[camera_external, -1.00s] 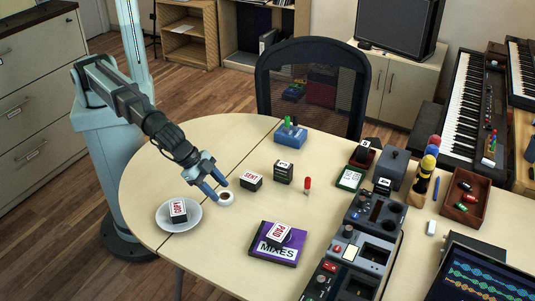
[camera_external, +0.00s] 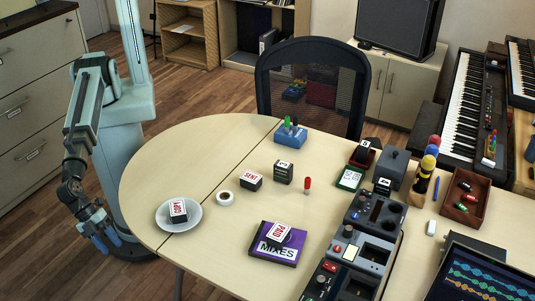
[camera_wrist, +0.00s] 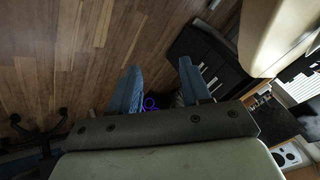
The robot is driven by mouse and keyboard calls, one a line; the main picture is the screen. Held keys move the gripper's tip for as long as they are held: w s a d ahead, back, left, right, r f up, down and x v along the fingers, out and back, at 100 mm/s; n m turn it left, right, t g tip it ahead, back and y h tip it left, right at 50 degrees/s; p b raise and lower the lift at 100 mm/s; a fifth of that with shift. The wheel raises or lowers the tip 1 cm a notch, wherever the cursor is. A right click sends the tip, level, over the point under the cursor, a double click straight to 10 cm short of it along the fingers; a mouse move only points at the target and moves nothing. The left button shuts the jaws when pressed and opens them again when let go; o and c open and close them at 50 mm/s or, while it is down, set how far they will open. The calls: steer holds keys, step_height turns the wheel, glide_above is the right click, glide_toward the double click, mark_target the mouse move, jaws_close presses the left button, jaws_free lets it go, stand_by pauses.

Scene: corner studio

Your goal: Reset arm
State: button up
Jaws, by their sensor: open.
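My gripper (camera_external: 105,241) hangs low at the left of the external view, off the table's left edge and over the wooden floor. Its blue fingers are apart with nothing between them. In the wrist view my gripper (camera_wrist: 158,88) shows two spread blue fingers above the floor. My arm is folded down beside its column.
The table (camera_external: 215,230) holds a white plate (camera_external: 192,222) with a COPY block (camera_external: 178,211), a tape roll (camera_external: 225,198), a SENT block (camera_external: 251,180), a purple MIXES case (camera_external: 265,252) with a PAID block (camera_external: 280,236), and a blue holder (camera_external: 290,136).

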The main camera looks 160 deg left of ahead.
steer(key=s+d+f+m+g, duration=0.2)
steer(key=s+d+f+g, duration=0.2)
steer(key=s+f, duration=1.1)
steer(key=s+f+n+g+h, duration=0.1)
steer(key=s+f, duration=0.3)
steer(key=s, duration=0.5)
steer(key=s+a+f+n+g+h, duration=0.1)
steer(key=s+f+g+h, duration=0.1)
steer(key=s, duration=0.7)
steer(key=s+a+f+g+h, duration=0.1)
steer(key=s+f+g, duration=0.4)
steer(key=s, duration=0.5)
steer(key=shift+f+n+h, duration=0.3)
steer(key=shift+n, duration=0.1)
